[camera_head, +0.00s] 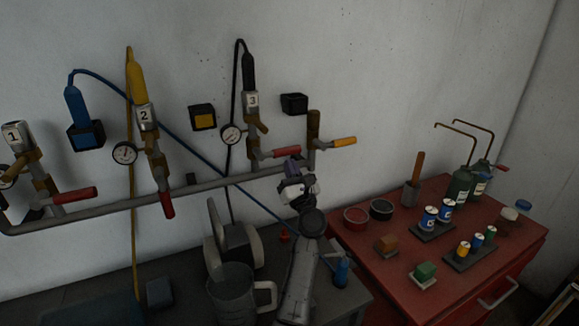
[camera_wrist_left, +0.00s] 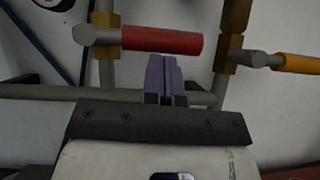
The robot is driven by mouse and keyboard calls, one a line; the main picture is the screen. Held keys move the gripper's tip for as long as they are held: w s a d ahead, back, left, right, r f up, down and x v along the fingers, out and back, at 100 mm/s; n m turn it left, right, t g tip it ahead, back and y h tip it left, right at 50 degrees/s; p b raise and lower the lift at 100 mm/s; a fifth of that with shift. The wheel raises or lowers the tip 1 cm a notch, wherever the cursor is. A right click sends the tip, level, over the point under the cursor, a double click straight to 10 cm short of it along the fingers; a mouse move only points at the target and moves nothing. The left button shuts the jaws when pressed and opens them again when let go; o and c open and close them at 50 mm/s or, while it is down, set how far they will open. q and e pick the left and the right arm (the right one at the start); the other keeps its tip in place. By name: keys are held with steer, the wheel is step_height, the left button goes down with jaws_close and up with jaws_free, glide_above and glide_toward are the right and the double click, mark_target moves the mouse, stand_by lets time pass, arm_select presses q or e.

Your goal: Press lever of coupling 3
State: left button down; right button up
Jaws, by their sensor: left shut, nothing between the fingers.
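Coupling 3 (camera_head: 252,101), marked with a white "3" label, hangs on the wall pipework with a black hose end plugged in from above. A short brass piece (camera_head: 262,127) sticks out at its lower right. Below it is a valve with a red handle (camera_head: 286,152), which also shows in the left wrist view (camera_wrist_left: 160,40). My left gripper (camera_head: 292,165) is shut and empty, its purple fingers (camera_wrist_left: 166,75) pointing up just below the red handle in the picture. Contact with the handle cannot be told. Coupling 3 itself is out of the wrist view. My right gripper is not in view.
Coupling 2 (camera_head: 144,117) and coupling 1 (camera_head: 15,135) are further left. A gauge (camera_head: 231,134) sits beside coupling 3. An orange-handled valve (camera_head: 343,141) is to the right. A grey jug (camera_head: 231,290) stands below; a red cabinet (camera_head: 390,265) holds several small items.

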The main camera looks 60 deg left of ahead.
arm_select(q)
steer(key=w+b+v, duration=0.1)
steer(key=b+v, duration=0.2)
steer(key=v, duration=0.6)
steer(key=shift+s+b, duration=0.25)
steer(key=shift+b, duration=0.1)
